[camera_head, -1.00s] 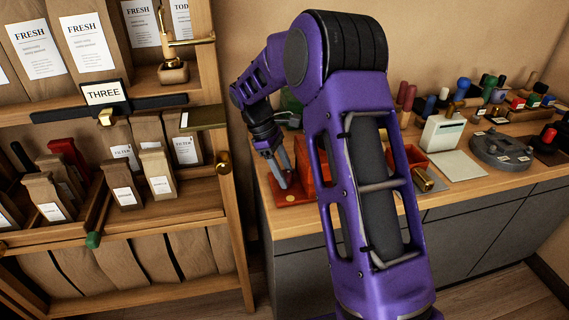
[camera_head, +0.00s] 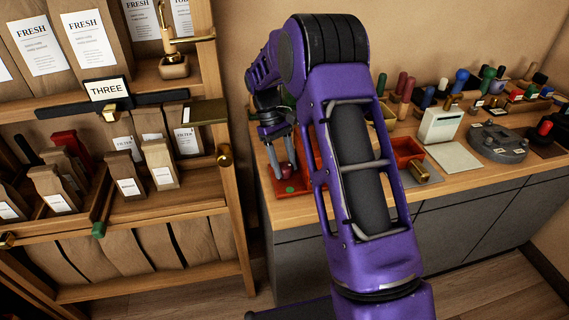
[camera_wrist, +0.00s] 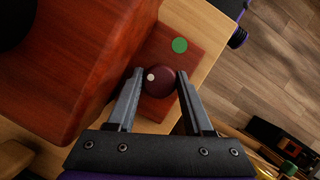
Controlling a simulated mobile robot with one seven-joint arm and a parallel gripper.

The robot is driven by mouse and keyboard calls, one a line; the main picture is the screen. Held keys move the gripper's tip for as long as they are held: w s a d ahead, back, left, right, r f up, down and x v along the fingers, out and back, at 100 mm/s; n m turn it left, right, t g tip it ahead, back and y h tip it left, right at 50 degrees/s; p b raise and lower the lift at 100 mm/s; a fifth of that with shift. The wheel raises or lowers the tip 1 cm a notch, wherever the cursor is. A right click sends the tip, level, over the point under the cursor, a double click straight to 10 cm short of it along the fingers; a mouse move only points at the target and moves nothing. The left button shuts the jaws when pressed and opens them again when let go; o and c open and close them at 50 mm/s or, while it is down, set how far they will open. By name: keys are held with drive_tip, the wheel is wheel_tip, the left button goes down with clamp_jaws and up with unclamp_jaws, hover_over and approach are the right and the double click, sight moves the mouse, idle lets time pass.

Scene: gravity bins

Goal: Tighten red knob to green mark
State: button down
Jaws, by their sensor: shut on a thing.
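The red knob (camera_wrist: 163,80) is a dark red, round knob with a small pale dot on its top; it also shows in the head view (camera_head: 286,171). It sits on a flat reddish wooden base (camera_wrist: 197,62). The green mark (camera_wrist: 180,45) is a round spot on that base, above and right of the knob in the wrist view; it also shows in the head view (camera_head: 290,189). The pale dot is on the knob's left part, not on the side facing the green mark. My gripper (camera_wrist: 160,74) is shut on the knob, one finger on each side.
A large reddish wooden block (camera_wrist: 75,60) stands close to the left finger in the wrist view. The counter edge is just beyond the base. A wooden shelf (camera_head: 228,220) with paper bags stands left of the counter.

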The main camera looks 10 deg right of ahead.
idle(0.3)
drive_tip(key=shift+c, duration=1.5)
unclamp_jaws()
drive_tip(key=shift+d, duration=0.1)
